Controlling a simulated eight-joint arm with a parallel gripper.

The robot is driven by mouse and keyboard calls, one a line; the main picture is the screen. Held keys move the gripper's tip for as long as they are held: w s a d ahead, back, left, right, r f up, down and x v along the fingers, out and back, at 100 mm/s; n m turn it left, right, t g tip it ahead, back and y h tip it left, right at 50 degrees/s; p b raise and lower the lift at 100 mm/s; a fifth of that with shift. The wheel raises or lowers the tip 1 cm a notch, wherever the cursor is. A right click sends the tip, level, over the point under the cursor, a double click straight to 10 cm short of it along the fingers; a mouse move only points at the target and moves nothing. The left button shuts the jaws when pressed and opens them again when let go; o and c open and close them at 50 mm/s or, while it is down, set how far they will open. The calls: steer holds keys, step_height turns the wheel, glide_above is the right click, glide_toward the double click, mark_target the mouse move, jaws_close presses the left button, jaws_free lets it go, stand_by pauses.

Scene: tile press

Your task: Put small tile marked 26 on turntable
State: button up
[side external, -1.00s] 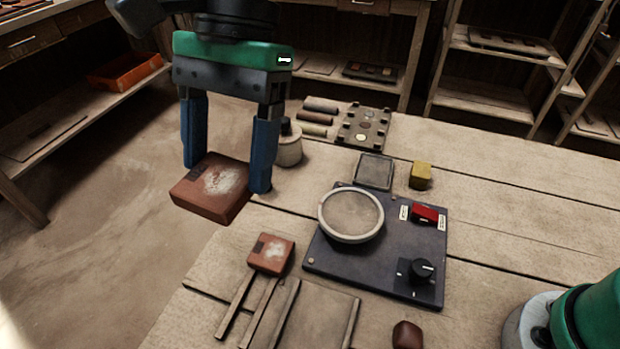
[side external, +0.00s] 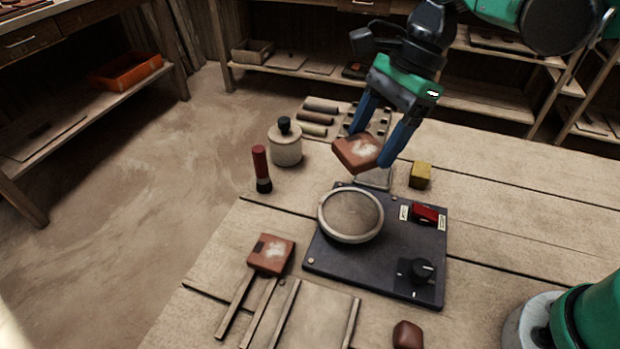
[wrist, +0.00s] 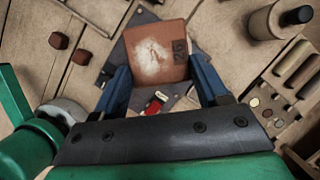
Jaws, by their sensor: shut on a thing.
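My gripper (side external: 372,142) is shut on a reddish-brown square tile (side external: 357,151) with a whitish patch, held in the air beyond the turntable and tilted in the side view. In the wrist view the held tile (wrist: 158,52) sits between the blue fingers and shows a dark stamp reading 26. The turntable (side external: 350,216), a round disc with a pale rim, stands empty on a dark base plate (side external: 400,262). A second similar tile (side external: 271,254) lies on wooden strips at the near left; its dark mark is too small to read.
The base plate carries a red switch (side external: 425,214) and a black knob (side external: 422,269). A yellow block (side external: 420,175), a lidded jar (side external: 286,146), a red-handled tool (side external: 261,168) and a brown lump (side external: 407,335) stand around. The table's right part is mostly clear.

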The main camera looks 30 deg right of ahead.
mark_target(354, 211)
step_height(354, 211, down, 11)
steer(key=shift+r, duration=0.15)
stand_by(0.4)
steer(key=o, duration=1.3)
steer(key=v, duration=1.1)
steer(key=s+d+n+t+h, duration=0.1)
steer(key=d+n+t+h, duration=0.1)
steer(key=n, duration=0.7)
steer(key=s+d+f+n+t+h, duration=0.1)
steer(key=s+d+n+t+h, duration=0.1)
steer(key=d+n+t, duration=0.3)
steer(key=n, duration=0.4)
steer(key=shift+s+d, duration=0.15)
steer(key=shift+d, duration=0.05)
